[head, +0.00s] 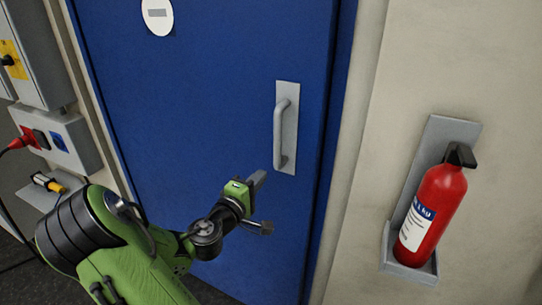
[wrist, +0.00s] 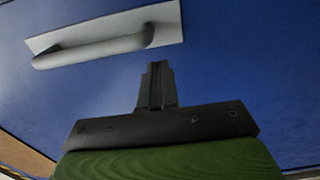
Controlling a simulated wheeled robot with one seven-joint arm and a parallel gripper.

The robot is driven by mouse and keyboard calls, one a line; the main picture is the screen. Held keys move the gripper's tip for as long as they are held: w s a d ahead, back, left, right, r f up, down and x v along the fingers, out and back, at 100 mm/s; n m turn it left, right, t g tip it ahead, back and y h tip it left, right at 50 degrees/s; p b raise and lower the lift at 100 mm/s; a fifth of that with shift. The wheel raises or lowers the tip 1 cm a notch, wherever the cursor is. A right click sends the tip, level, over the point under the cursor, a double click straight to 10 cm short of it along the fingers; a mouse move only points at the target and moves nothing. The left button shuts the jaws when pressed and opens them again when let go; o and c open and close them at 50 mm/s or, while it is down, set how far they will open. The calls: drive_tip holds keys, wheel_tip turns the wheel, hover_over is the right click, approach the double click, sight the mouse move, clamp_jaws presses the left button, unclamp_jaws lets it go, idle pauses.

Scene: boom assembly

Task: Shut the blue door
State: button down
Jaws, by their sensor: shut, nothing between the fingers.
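The blue door (head: 200,110) fills the middle of the head view, with a grey pull handle on a plate (head: 287,125) near its right edge. The door looks flush or nearly flush with its frame; I cannot tell whether it is fully shut. My gripper (head: 258,180) is shut and empty, just below and left of the handle. In the wrist view the shut fingers (wrist: 156,84) point toward the blue door surface (wrist: 225,70), with the handle (wrist: 95,47) above and to the left. I cannot tell whether the fingertips touch the door.
A red fire extinguisher (head: 431,212) sits in a grey wall bracket (head: 409,273) right of the door. Grey electrical boxes (head: 50,135) with a red plug (head: 22,140) are on the left wall. A white round sign (head: 157,17) is high on the door.

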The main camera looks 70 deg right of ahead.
sight(271, 166)
drive_tip(key=d, duration=0.4)
drive_tip(key=s+d, duration=0.1)
drive_tip(key=d, duration=0.2)
drive_tip(key=shift+s+d+f, duration=0.1)
drive_tip(key=shift+f, duration=0.1)
